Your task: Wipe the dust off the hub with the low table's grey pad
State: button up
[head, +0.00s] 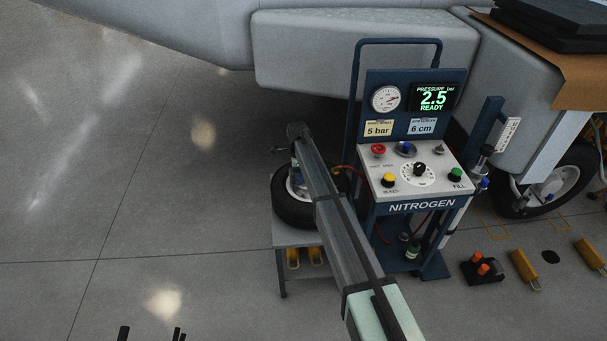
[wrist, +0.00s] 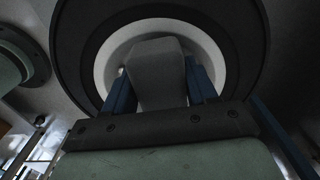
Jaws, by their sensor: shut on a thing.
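My gripper (wrist: 161,82) is shut on the grey pad (wrist: 157,62), which stands between its blue fingers in the wrist view. Beyond the pad is a dark-tyred wheel (wrist: 86,50) with a pale rim (wrist: 112,50). The pad covers the middle of the wheel, so the hub and any dust on it are hidden. I cannot tell whether the pad touches the hub. In the head view the wheel (head: 292,211) is on the low table (head: 294,237), and my arm crosses in front of it, hiding most of the gripper.
The blue nitrogen cart (head: 415,206) stands close to the right of the wheel, with a gauge, knobs and a lit display. Yellow items (head: 293,258) sit below the tabletop. Yellow chocks (head: 524,265) lie on the floor at right.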

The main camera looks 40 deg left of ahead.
jog(key=shift+d+r, duration=0.1)
jog(key=shift+r, duration=3.9)
jog(key=n, duration=0.2)
jog(key=d+n, duration=0.1)
jog(key=shift+s+n, duration=0.3)
jog(key=shift+s, duration=0.05)
jog(key=d+r+n, duration=0.1)
jog(key=d+r, duration=0.4)
jog(key=d, duration=2)
jog(key=d+r+n, duration=0.2)
jog(key=d+r, duration=0.2)
jog(key=d, duration=2.2)
jog(key=d+r+n, duration=0.2)
jog(key=d+r, duration=0.3)
jog(key=d, duration=2.1)
jog(key=shift+w+r, duration=0.3)
jog(key=shift+r, duration=0.05)
